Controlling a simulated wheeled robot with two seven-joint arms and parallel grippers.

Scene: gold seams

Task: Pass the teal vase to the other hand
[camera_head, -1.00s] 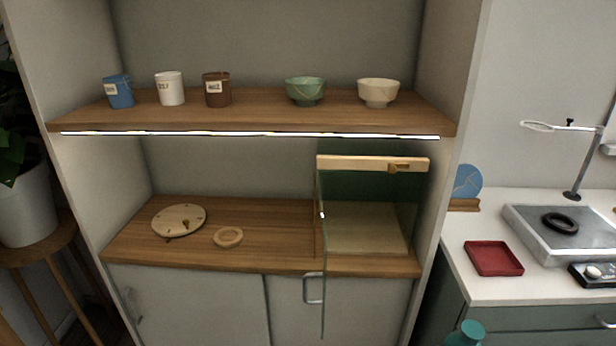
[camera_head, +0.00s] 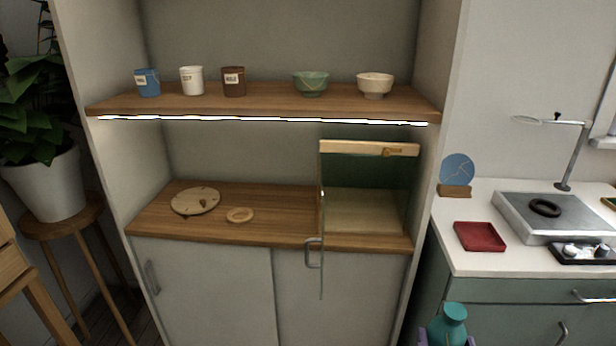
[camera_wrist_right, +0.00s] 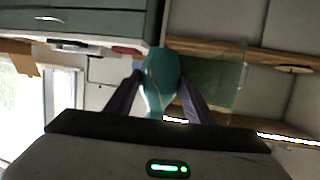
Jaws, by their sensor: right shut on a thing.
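The teal vase (camera_head: 449,325) shows at the bottom edge of the head view, right of centre, with its neck and rim up and its lower part cut off by the frame. In the right wrist view the vase (camera_wrist_right: 161,80) sits between the two purple fingers, and a thin gold seam runs over it. My right gripper (camera_wrist_right: 158,98) is shut on the vase. A bit of a purple finger shows beside the vase at the bottom of the head view. My left gripper is in neither view.
A wooden shelf unit (camera_head: 262,104) holds cups and bowls above. A potted plant (camera_head: 45,180) stands at left.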

